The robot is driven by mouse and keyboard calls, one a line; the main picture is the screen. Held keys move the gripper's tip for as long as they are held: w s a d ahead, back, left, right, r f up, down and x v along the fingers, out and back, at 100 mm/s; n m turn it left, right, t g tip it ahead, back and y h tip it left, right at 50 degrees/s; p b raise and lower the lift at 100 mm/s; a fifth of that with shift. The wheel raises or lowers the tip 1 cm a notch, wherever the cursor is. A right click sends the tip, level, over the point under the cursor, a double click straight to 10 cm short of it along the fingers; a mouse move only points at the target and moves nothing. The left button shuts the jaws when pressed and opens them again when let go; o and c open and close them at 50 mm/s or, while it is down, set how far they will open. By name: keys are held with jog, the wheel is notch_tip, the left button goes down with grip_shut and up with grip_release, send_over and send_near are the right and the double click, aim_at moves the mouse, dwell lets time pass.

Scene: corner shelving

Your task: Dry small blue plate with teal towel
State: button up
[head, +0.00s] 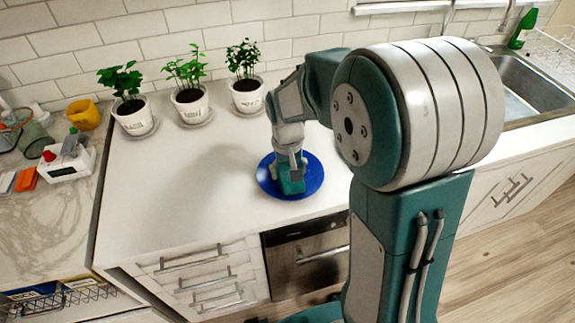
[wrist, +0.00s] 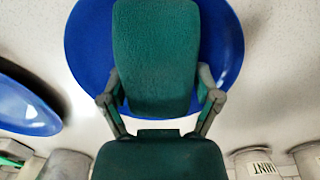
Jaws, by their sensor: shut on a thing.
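The small blue plate (head: 313,172) lies flat on the white counter, below my gripper (head: 290,166). In the wrist view the plate (wrist: 222,50) shows behind the towel. The teal towel (head: 291,184) is a folded block held in my gripper; it also shows in the wrist view (wrist: 155,55), between the two fingers (wrist: 160,98). The towel is over the middle of the plate and looks to be on or just above it; the contact itself is hidden. A second blue dish (wrist: 25,108) shows at the left of the wrist view; my arm hides that area in the head view.
Three potted plants (head: 188,98) in white pots line the wall behind the plate. A yellow cup (head: 84,114) and a white scale-like box (head: 68,162) stand on the left counter. A sink (head: 525,85) is at right. The counter left of the plate is clear.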

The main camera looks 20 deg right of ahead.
jog(key=shift+w+f, duration=0.1)
jog(key=shift+f, duration=0.05)
jog(key=shift+w+d+f, duration=0.1)
jog(key=shift+w+d, duration=0.1)
jog(key=shift+w, duration=0.65)
jog(key=shift+w+d+f, duration=0.1)
jog(key=shift+w+d, duration=0.05)
jog(key=shift+w, duration=0.65)
jog(key=shift+d, duration=0.4)
jog(key=shift+s+a+r, duration=0.1)
jog(key=shift+s+a, duration=0.1)
jog(key=shift+s, duration=0.75)
jog(key=shift+s+a, duration=0.2)
jog(key=shift+s, duration=0.7)
jog(key=shift+w+d, duration=0.2)
jog(key=shift+w, duration=0.7)
jog(key=shift+w+d, duration=0.2)
jog(key=shift+w, duration=0.7)
jog(key=shift+r, duration=0.15)
jog(key=shift+r, duration=2.95)
